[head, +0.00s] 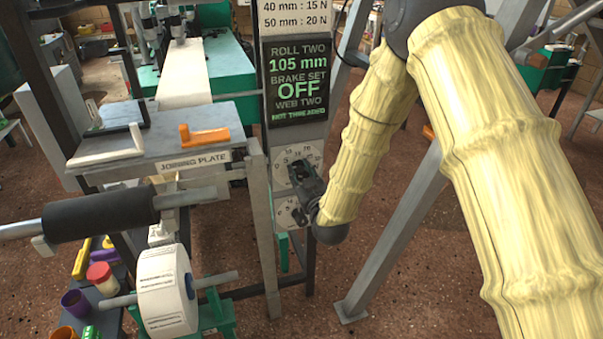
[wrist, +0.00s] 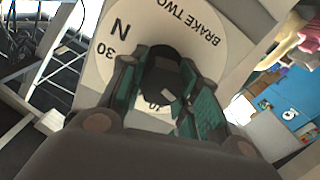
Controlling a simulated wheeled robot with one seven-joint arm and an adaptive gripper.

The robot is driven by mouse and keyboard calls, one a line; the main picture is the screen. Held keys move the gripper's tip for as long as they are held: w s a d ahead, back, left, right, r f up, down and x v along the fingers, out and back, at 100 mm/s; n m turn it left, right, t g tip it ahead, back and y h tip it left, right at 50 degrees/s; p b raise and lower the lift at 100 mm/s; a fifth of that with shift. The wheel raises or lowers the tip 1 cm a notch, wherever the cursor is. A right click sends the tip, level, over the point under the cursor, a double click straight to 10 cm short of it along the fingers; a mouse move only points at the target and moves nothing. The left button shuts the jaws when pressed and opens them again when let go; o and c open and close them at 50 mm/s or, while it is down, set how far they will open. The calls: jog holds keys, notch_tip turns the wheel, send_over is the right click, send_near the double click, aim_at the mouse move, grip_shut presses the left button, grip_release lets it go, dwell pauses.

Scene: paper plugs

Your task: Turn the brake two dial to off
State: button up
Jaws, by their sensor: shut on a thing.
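The brake two dial (wrist: 132,32) shows in the wrist view as a pale round face lettered BRAKE TWO, with N and 30 visible. Its dark knob (wrist: 160,65) sits between the teal-padded fingers of my gripper (wrist: 168,72), which is shut on it. The fingers hide part of the scale, and the knob's pointer cannot be read. In the head view my gripper (head: 304,182) is at the post's two dial faces, covering parts of both. The screen (head: 296,82) above reads ROLL TWO 105 mm, BRAKE SET OFF, WEB TWO NOT THREADED.
Left of the post are the joining plate (head: 160,140) with an orange handle (head: 205,136), a black roller (head: 100,215) and a white paper roll (head: 166,290). A slanted grey leg (head: 395,235) stands right of the dials. Open floor (head: 430,300) lies beyond it.

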dwell(0.4)
jog(key=o, duration=1)
jog(key=v, duration=1.2)
